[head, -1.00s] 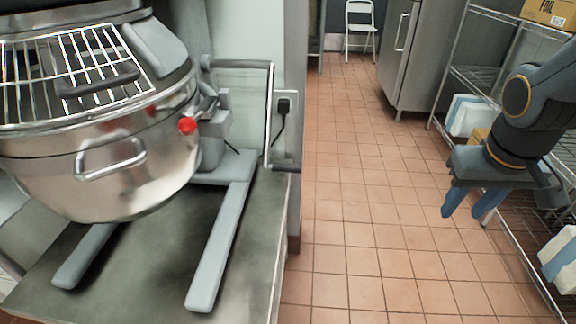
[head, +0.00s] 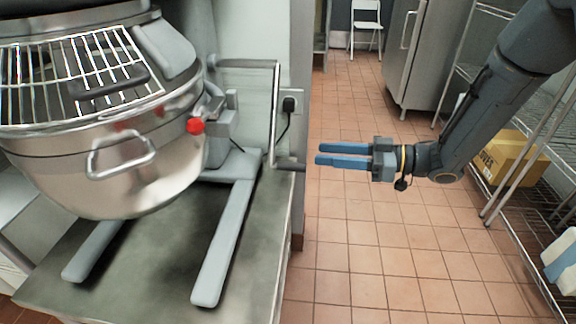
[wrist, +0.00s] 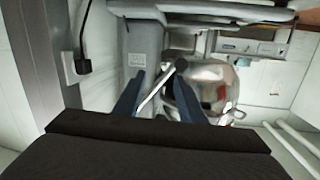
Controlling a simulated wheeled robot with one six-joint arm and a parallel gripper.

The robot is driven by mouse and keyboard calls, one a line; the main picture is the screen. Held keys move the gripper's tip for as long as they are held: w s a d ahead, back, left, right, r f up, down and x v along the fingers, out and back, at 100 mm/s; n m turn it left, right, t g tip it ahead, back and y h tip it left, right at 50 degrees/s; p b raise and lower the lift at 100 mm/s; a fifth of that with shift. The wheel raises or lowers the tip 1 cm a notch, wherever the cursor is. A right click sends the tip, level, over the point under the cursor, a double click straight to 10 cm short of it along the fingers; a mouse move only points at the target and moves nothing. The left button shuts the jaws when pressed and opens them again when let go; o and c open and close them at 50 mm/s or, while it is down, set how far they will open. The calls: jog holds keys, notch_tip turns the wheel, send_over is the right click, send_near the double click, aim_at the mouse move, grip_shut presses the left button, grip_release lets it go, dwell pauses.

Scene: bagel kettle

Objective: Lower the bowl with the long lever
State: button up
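The steel bowl (head: 110,175) hangs on the mixer at the left of the head view, with a wire guard over it; it also shows in the wrist view (wrist: 212,76).
The mixer's two grey feet (head: 225,240) stand on a steel table (head: 150,290). A wall outlet with a black plug (head: 289,105) is behind the lever. A wire shelf (head: 500,205) with a cardboard box (head: 505,155) stands at right. Tiled floor (head: 370,250) between is clear.

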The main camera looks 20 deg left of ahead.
aim_at(274, 166)
jog(key=shift+s+a+f+n+g+y+b, duration=0.15)
jog(key=shift+s+a+f+g, duration=0.3)
jog(key=shift+s+a, duration=0.75)
jog(key=shift+s+a+f+n+g+y+b, duration=0.1)
jog(key=shift+s+a+f+n+g+b, duration=0.4)
jog(key=shift+a, duration=1.15)
jog(key=shift+s+a+f+m+g+y+p, duration=0.15)
jog(key=shift+s+a+f+g, duration=0.2)
jog(key=shift+s+a, duration=0.95)
jog(key=shift+w+a, duration=0.15)
jog(key=shift+w, duration=0.05)
grip_shut()
